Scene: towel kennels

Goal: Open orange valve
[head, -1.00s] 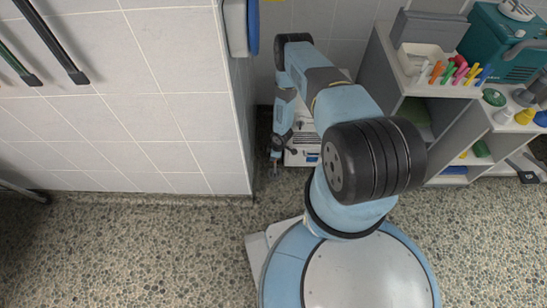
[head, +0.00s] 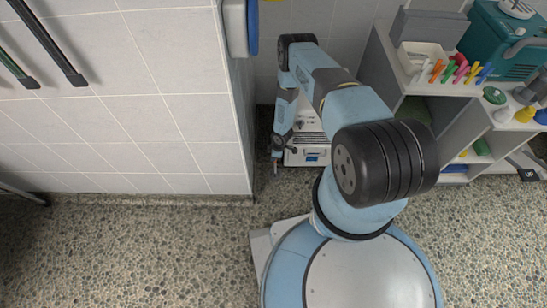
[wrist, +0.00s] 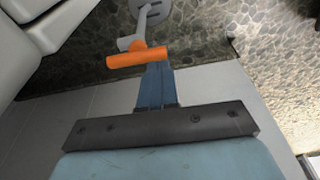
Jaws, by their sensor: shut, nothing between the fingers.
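The orange valve (wrist: 137,57) shows in the wrist view as a short orange bar handle on a grey stem. The stem leads to a rounded grey fitting with slots at the top of the picture. My gripper (wrist: 155,68) is shut and empty. Its blue fingers point at the handle, and their tips appear right by its near side; I cannot tell whether they touch. In the head view my gripper (head: 275,168) hangs low beyond the wall corner, small in the picture. I cannot make out the valve there.
A tiled wall (head: 180,120) stands close on the left of my arm. A grey shelf unit (head: 390,65) with pens and a teal case (head: 505,45) is on the right. A white case (head: 309,156) sits low beside my gripper. The pebbled floor in front is clear.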

